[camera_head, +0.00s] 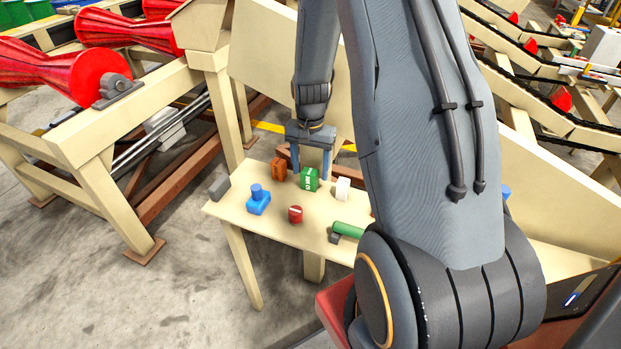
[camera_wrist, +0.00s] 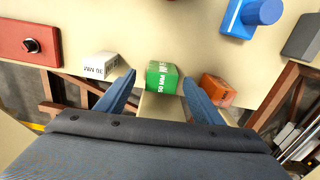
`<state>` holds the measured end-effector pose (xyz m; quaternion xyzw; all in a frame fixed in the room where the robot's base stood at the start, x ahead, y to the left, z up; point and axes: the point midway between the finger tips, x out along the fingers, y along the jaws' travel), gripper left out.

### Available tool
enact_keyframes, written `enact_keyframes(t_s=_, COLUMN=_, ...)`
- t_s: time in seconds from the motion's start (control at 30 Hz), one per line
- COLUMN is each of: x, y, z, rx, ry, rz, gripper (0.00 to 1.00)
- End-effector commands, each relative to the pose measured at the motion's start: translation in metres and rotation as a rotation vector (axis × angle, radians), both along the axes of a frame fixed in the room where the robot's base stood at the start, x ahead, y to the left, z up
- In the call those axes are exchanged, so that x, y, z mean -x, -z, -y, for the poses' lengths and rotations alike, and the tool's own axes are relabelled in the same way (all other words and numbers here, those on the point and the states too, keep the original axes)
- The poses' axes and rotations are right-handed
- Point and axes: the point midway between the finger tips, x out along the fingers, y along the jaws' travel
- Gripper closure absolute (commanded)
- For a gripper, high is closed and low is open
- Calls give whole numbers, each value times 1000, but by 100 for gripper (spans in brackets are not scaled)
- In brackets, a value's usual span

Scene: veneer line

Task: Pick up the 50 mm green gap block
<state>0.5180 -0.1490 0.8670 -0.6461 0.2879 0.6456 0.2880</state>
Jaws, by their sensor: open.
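The green gap block (camera_head: 310,179) stands on the small cream table (camera_head: 262,226), near its back edge. In the wrist view the green block (camera_wrist: 161,76) shows white lettering that reads 50 mm, and it lies between and just beyond my two fingertips. My gripper (camera_head: 311,178) is open, its blue-grey fingers pointing down around the block's place; in the wrist view my gripper (camera_wrist: 163,85) shows a gap on both sides of the block. I cannot tell exactly how high the fingertips are above the table.
An orange-brown block (camera_head: 279,169) and a white block (camera_head: 342,188) stand close on either side. A cream panel (camera_head: 262,60) rises behind.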

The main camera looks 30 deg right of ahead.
Motion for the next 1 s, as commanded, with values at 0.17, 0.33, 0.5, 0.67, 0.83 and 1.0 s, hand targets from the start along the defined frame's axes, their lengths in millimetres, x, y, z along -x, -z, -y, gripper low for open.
enact_keyframes(t_s=0.17, x=-2, y=18, z=0, rx=-1, ry=-1, rz=-3, gripper=39)
enact_keyframes(t_s=0.33, x=-3, y=35, z=0, rx=-1, ry=-1, rz=-2, gripper=39)
enact_keyframes(t_s=0.5, x=-3, y=42, z=0, rx=0, ry=-1, rz=-1, gripper=39)
enact_keyframes(t_s=0.67, x=-4, y=42, z=0, rx=-1, ry=-1, rz=-1, gripper=39)
enact_keyframes(t_s=0.83, x=-4, y=42, z=0, rx=-1, ry=-1, rz=-1, gripper=63)
enact_keyframes(t_s=1.0, x=-4, y=41, z=0, rx=-1, ry=-1, rz=-1, gripper=91)
